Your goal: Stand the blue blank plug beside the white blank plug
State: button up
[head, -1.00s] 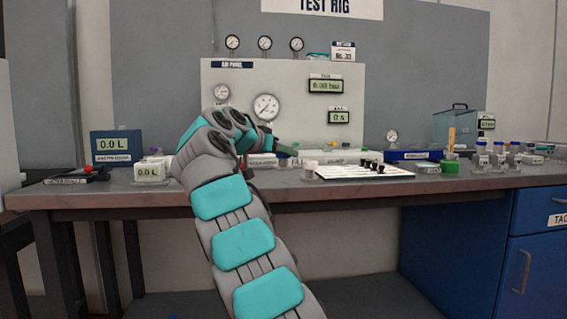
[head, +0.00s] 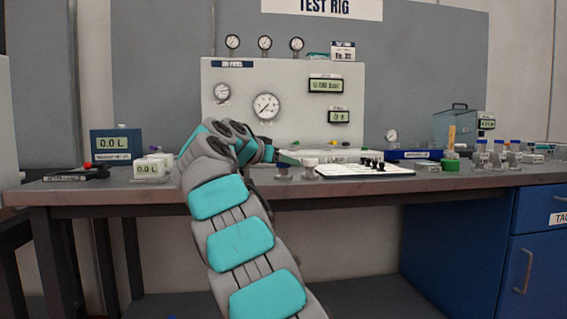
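The white blank plug (head: 310,163) stands upright near the bench's front edge, left of the white sheet. My gripper (head: 287,159) is just left of it, low over the bench and partly hidden behind my own wrist. A small dark, greyish piece (head: 283,172) shows directly under the gripper, beside the white plug with a small gap. It may be the blue blank plug, but it is too small to tell its colour. The fingers are too small and covered to show whether they are open or shut on it.
A white sheet (head: 352,170) with several black pieces lies to the right. Blue-capped bottles (head: 497,153) and a green piece (head: 450,165) stand farther right. The gauge panel (head: 225,75) rises behind.

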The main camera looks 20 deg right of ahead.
jog(key=shift+o, duration=1)
jog(key=shift+r, duration=0.1)
jog(key=shift+r, duration=0.2)
jog(key=v, duration=1.2)
jog(key=shift+f, duration=0.1)
